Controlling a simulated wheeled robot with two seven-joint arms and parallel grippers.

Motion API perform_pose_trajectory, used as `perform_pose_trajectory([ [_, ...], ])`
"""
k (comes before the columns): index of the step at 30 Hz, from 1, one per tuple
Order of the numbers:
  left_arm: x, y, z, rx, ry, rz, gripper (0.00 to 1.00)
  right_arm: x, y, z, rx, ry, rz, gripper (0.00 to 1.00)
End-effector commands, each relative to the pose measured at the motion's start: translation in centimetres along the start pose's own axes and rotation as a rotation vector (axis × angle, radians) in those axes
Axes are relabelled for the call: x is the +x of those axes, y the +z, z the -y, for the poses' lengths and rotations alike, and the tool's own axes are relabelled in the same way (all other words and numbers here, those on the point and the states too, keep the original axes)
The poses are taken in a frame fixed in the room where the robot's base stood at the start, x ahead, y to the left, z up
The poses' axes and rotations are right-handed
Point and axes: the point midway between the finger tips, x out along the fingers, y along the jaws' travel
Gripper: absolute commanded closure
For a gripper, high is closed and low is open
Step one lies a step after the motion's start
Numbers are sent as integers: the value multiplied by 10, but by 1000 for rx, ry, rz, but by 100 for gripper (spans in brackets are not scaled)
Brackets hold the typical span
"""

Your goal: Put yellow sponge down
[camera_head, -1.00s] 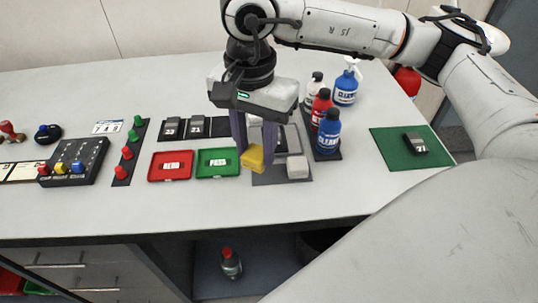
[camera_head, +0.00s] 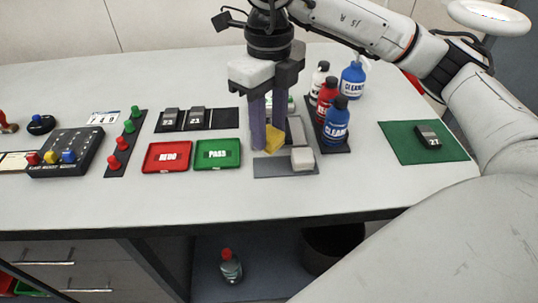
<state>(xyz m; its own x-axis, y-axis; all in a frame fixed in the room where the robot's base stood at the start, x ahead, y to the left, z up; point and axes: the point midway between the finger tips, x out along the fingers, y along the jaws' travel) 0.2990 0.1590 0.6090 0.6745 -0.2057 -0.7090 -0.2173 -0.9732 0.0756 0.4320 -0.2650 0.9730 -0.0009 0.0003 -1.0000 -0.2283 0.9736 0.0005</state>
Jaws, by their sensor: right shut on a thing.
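The yellow sponge (camera_head: 274,140) is at the fingertips of my right gripper (camera_head: 268,143), which points straight down. The gripper is shut on the sponge, and its purple fingers hide part of it. The sponge is over the grey sectioned tray (camera_head: 270,170), towards its left and middle. I cannot tell whether the sponge touches the tray. A white block (camera_head: 302,158) sits on the tray just right of the sponge. My left gripper is not in view.
Blue, red and white bottles (camera_head: 335,122) stand close right of the gripper. A red REDO tray (camera_head: 167,157) and green PASS tray (camera_head: 217,154) lie to the left. A green mat (camera_head: 400,150) lies at right. The table front is clear.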

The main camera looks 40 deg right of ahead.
Motion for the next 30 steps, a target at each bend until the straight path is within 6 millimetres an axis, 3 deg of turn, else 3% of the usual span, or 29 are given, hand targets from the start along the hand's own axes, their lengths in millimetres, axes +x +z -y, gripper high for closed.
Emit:
perform_pose_trajectory([
  [15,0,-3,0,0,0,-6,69,60,-1,0,-4,-1,0,84],
  [26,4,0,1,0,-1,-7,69,65,0,0,-4,0,2,84],
  [27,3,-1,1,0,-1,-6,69,64,0,0,-4,0,2,63],
  [30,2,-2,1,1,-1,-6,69,64,0,0,-4,0,2,48],
])
